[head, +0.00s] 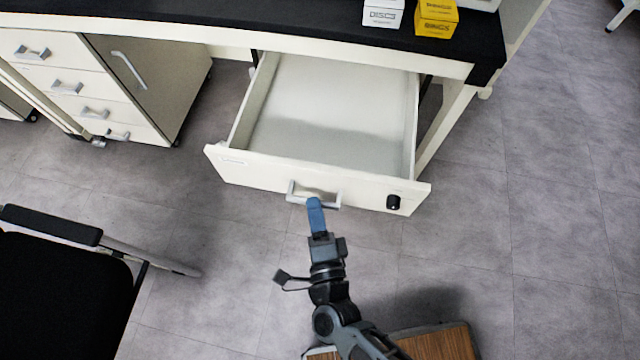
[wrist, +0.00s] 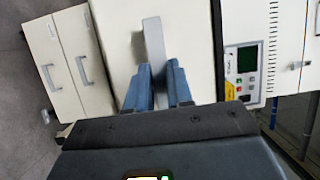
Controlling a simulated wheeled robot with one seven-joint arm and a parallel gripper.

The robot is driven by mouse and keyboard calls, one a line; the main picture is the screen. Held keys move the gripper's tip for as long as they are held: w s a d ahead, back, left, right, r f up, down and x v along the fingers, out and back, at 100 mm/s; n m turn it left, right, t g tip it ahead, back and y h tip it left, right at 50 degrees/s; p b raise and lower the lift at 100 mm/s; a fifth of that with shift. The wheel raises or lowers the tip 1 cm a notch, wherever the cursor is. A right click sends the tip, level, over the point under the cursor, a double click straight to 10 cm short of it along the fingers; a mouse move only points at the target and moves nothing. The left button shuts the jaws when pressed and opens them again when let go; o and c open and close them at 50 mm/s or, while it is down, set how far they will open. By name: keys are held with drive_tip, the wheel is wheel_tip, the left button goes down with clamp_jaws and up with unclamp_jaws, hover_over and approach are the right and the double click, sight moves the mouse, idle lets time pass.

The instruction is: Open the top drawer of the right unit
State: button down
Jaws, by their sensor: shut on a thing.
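The top drawer (head: 235,166) of the right unit is pulled well out from under the black bench. Its inside is bare and white. A grey bar handle (head: 297,194) is on its front, with a black round lock (head: 393,202) to the right. My gripper (head: 314,203) is at the handle, with its blue fingers shut on it. In the wrist view my gripper (wrist: 157,78) has a finger on each side of the handle (wrist: 153,42).
A left drawer unit (head: 85,85) with several handles stands under the bench (head: 290,39). White and yellow boxes (head: 436,18) are on the bench top. A black chair (head: 60,290) stands at lower left. The floor to the right is clear.

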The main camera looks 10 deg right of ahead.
drive_tip(key=shift+s+a, duration=0.2)
drive_tip(key=shift+s, duration=0.45)
drive_tip(key=c, duration=1)
unclamp_jaws()
drive_tip(key=s, duration=0.7)
drive_tip(key=shift+s+d+b, duration=0.15)
drive_tip(key=shift+s+b, duration=0.15)
drive_tip(key=shift+s, duration=0.05)
